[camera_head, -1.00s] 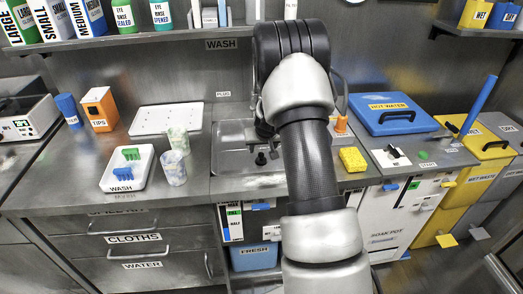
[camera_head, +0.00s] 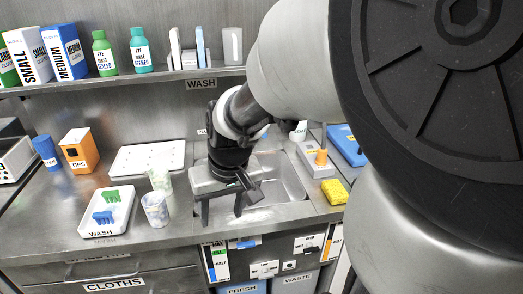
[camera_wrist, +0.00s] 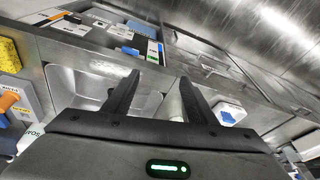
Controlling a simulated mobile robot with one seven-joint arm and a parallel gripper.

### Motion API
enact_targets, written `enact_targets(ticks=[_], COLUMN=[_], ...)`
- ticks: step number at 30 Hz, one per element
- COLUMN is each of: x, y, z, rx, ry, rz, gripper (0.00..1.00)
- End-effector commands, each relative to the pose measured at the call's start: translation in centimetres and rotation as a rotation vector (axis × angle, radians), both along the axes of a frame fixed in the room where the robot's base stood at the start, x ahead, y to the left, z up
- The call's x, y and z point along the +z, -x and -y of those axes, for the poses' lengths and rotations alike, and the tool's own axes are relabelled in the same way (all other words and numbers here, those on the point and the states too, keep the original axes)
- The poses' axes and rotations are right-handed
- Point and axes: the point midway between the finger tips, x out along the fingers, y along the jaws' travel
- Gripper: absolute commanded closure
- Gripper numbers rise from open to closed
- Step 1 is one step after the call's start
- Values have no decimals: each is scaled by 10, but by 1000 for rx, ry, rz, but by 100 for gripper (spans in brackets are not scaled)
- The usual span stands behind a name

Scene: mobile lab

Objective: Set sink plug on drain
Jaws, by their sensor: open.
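My gripper (camera_head: 221,221) is open and points down at the left front part of the steel sink (camera_head: 292,185). In the wrist view the two dark fingers of my gripper (camera_wrist: 160,76) stand apart with nothing between them, and the sink (camera_wrist: 72,84) lies behind and left of them. I cannot make out the sink plug for sure in either view. The drain is also not clear, as my gripper and wrist cover much of the basin in the head view.
Two patterned cups (camera_head: 155,209) and a white wash tray (camera_head: 106,214) with green and blue pieces stand left of the sink. A white tray (camera_head: 150,158) lies behind them. A yellow sponge (camera_head: 335,191) lies right of the sink. A shelf (camera_head: 130,79) hangs above.

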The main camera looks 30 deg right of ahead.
Motion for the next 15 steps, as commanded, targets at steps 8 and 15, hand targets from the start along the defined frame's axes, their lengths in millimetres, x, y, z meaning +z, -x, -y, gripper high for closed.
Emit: enact_targets(ticks=[8,15], x=[97,95], y=[97,110], z=[-13,-11], rx=[40,35], ry=[70,81], rz=[233,229], gripper=[48,48])
